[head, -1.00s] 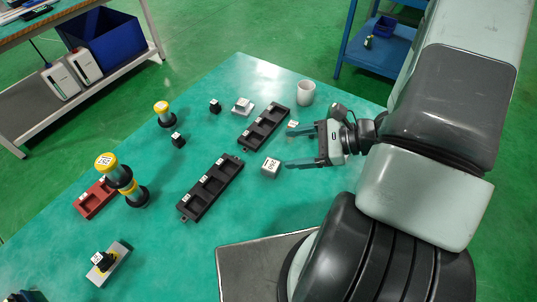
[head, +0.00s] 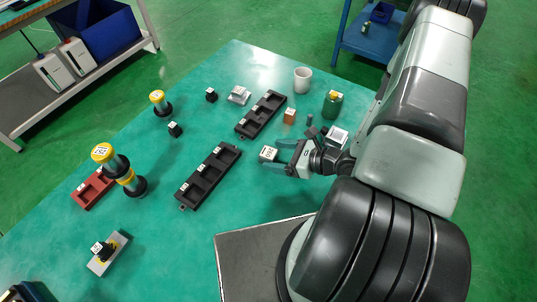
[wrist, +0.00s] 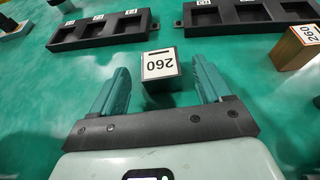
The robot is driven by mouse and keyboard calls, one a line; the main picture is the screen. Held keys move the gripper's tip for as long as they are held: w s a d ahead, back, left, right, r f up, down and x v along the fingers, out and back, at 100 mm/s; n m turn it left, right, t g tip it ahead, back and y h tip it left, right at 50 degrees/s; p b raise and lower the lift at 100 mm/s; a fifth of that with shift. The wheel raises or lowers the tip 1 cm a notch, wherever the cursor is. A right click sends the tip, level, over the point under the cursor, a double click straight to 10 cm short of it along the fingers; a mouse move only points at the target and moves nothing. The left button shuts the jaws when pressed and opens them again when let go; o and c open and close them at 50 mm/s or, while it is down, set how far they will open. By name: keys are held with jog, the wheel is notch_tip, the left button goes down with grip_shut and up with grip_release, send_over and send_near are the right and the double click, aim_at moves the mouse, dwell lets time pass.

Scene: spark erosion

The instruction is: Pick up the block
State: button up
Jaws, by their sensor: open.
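A small grey block (head: 269,154) with a white label stands on the green table. In the wrist view the block (wrist: 161,70) shows the number 260 on its label, upside down. My gripper (head: 274,156) is open, low over the table, with its fingers pointing at this block. In the wrist view the block sits between the two teal fingertips, with a gap on each side. A copper-brown block (head: 289,116), also labelled, stands apart farther back; it shows at the right of the wrist view (wrist: 297,48).
Two black trays with pockets, a nearer one (head: 209,178) and a farther one (head: 261,115), lie beyond the grey block. A white mug (head: 302,79) and a green jar (head: 332,104) stand at the back. Yellow-topped cylinders (head: 104,155) stand at left.

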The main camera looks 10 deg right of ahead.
aim_at(275, 155)
jog(key=x, duration=0.3)
jog(key=shift+w+a+f, duration=0.15)
jog(key=shift+f, duration=0.05)
grip_shut()
